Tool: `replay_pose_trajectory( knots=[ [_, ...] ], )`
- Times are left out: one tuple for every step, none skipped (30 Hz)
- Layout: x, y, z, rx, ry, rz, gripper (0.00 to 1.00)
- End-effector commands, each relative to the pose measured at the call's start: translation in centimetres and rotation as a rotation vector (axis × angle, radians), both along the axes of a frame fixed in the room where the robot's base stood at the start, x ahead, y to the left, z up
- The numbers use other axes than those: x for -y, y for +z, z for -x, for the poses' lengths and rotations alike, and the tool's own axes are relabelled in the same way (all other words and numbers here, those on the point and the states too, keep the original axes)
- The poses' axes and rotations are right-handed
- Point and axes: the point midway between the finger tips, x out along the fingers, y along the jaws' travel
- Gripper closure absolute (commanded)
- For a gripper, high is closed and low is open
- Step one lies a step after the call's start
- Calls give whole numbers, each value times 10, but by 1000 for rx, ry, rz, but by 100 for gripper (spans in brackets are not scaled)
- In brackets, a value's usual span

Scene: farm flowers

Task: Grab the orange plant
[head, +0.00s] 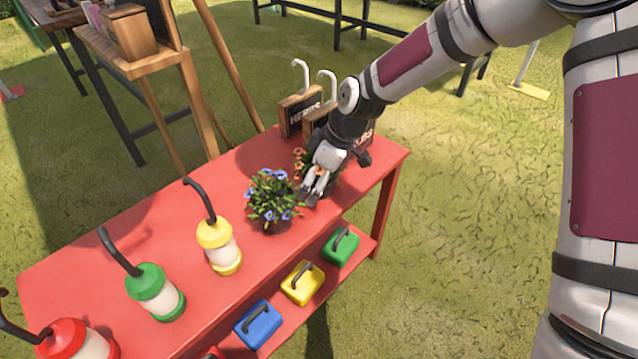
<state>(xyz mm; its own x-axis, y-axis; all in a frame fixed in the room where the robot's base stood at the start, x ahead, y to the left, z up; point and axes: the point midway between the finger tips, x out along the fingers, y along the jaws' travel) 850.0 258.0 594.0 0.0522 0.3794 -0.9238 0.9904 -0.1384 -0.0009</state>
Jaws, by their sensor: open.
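The orange-flowered plant (299,155) stands near the right end of the red table and is mostly hidden behind my gripper; only a few orange blooms and some leaves show. My gripper (309,196) points down at the plant, in front of it in this view, with its jaws open. I cannot tell whether the fingers touch the plant. A blue-flowered plant (268,197) stands just left of my gripper, close to the fingertips.
The red table (120,265) holds yellow (218,246), green (154,291) and red (75,340) lanterns on the left. Wooden boxes with white hooks (297,108) stand behind my gripper. Coloured cases, including a green one (341,246), sit on the lower shelf.

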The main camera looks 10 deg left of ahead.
Motion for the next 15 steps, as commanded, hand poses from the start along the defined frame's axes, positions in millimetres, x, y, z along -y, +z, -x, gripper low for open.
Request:
replay_pose_trajectory(
  knots=[
    [0, 1, 0, 1, 0, 0, 17],
    [0, 1, 0, 1, 0, 0, 17],
    [0, 1, 0, 1, 0, 0, 17],
    [0, 1, 0, 1, 0, 0, 19],
    [0, 1, 0, 1, 0, 0, 26],
    [0, 1, 0, 1, 0, 0, 35],
    [0, 1, 0, 1, 0, 0, 41],
    [0, 1, 0, 1, 0, 0, 48],
    [0, 1, 0, 1, 0, 0, 57],
    [0, 1, 0, 1, 0, 0, 64],
    [0, 1, 0, 1, 0, 0, 65],
    [0, 1, 0, 1, 0, 0, 65],
    [0, 1, 0, 1, 0, 0, 66],
    [0, 1, 0, 0, 0, 0, 66],
    [0, 1, 0, 1, 0, -1, 66]
  ],
)
